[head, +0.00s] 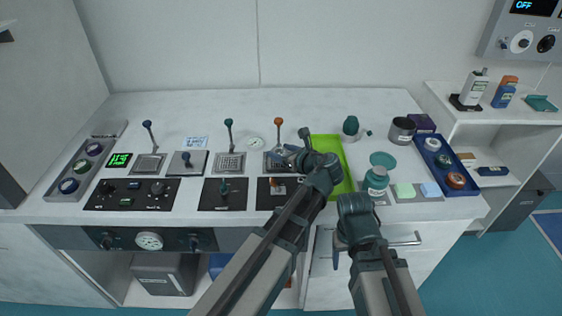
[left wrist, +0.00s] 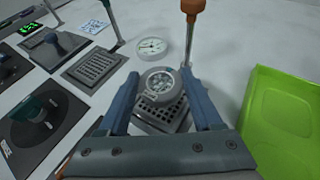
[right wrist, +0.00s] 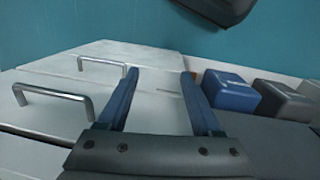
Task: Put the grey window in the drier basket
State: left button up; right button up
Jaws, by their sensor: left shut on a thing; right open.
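The grey window (left wrist: 160,82), a round disc with a grey rim and a patterned glassy face, is between the fingers of my left gripper (left wrist: 159,90) in the left wrist view. My left gripper is shut on it. Directly below it is a square perforated metal basket (left wrist: 150,122), at the foot of an orange-topped lever (left wrist: 191,30). Whether the window touches the basket I cannot tell. In the head view my left arm hides most of this spot. My right gripper (right wrist: 159,85) is open and empty, low in front of the bench near drawer handles.
A bright green tray (head: 347,178) stands just right of the left gripper. A dial gauge (left wrist: 152,47) lies behind the basket. Bottles and a blue tray (head: 427,148) occupy the right end.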

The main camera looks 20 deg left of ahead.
pick_arm(q)
jog(key=shift+f+b, duration=0.75)
jog(key=shift+f, duration=0.45)
pick_arm(e)
jog(key=shift+f, duration=1.2)
pick_arm(q)
jog(key=shift+f, duration=0.2)
jog(key=o, duration=1.4)
jog(key=shift+c, duration=0.2)
pick_arm(e)
jog(key=shift+f, duration=0.15)
pick_arm(q)
jog(key=shift+r, duration=0.2)
